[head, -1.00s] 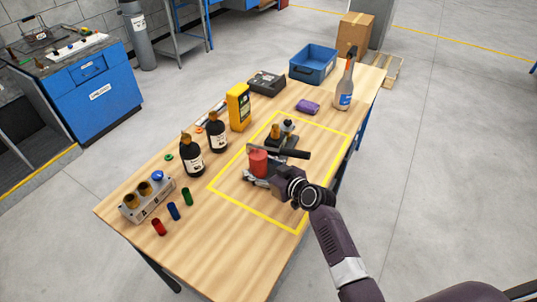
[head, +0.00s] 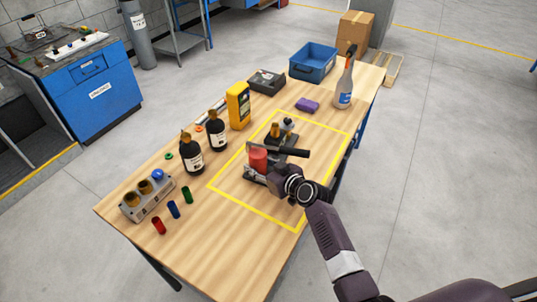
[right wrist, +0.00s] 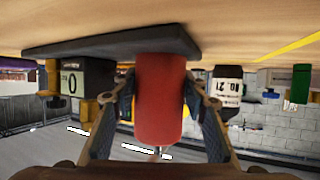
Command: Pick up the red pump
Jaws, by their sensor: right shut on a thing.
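The red pump (head: 258,160) is a red cylinder at a dark base (head: 284,141) inside the yellow outline on the wooden table. In the right wrist view the red pump (right wrist: 160,100) stands between the two fingers and shows upside down against the dark base plate (right wrist: 110,45). My right gripper (head: 260,172) is shut on it, with a finger at each side in the right wrist view (right wrist: 160,112). A black lever-like bar (head: 292,152) is beside the red cylinder. My left gripper is out of view.
Dark bottles (head: 217,132) and a yellow device (head: 238,106) stand left of the outline. A spray bottle (head: 344,82) and blue bin (head: 313,63) are at the far end.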

